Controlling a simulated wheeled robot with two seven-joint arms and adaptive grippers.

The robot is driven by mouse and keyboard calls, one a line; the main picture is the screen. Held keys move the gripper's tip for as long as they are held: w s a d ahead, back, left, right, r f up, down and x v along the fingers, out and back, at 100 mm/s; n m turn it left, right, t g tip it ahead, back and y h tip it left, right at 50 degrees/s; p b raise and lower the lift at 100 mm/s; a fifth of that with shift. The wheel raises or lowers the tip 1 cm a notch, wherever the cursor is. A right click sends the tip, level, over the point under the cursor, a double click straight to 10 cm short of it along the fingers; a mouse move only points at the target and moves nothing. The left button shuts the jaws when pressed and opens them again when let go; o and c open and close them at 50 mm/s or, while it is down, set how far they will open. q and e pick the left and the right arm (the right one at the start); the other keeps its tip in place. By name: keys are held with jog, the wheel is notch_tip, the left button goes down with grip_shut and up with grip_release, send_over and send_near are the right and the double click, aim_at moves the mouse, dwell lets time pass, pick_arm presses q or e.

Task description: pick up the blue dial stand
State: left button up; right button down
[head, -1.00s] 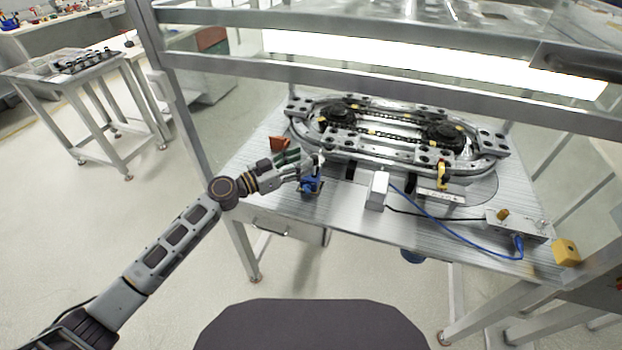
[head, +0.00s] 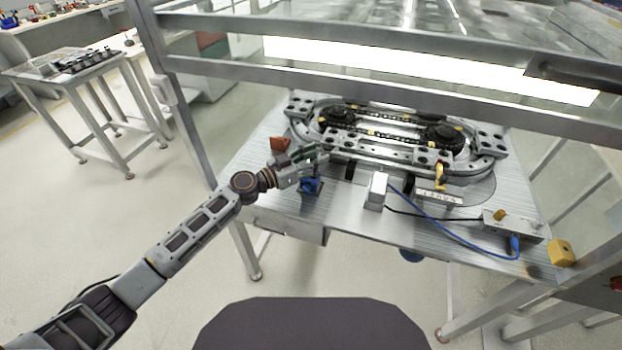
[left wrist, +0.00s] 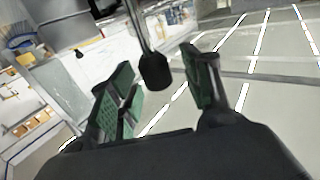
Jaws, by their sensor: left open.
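The blue dial stand (head: 311,186) is small and sits on the metal worktable, near its front left edge in the head view. My left gripper (head: 318,153) is just above and behind it in the picture, near the left end of the ring track, and partly covers the stand's upper part. In the left wrist view the green-padded fingers (left wrist: 158,85) are open and apart. A grey rod with a black end (left wrist: 155,70) shows between or beyond them; I cannot tell what it belongs to. My right gripper is not in view.
The ring track (head: 400,135) fills the back of the worktable (head: 345,215). An orange-brown block (head: 280,144) lies left of my gripper. A white box (head: 376,190) stands right of the stand. A blue cable (head: 450,233) runs to the right. A frame beam (head: 370,90) crosses above.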

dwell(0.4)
pick_arm(q)
grip_shut()
dwell(0.4)
jog(key=shift+w+r, duration=0.1)
jog(key=shift+r, duration=0.15)
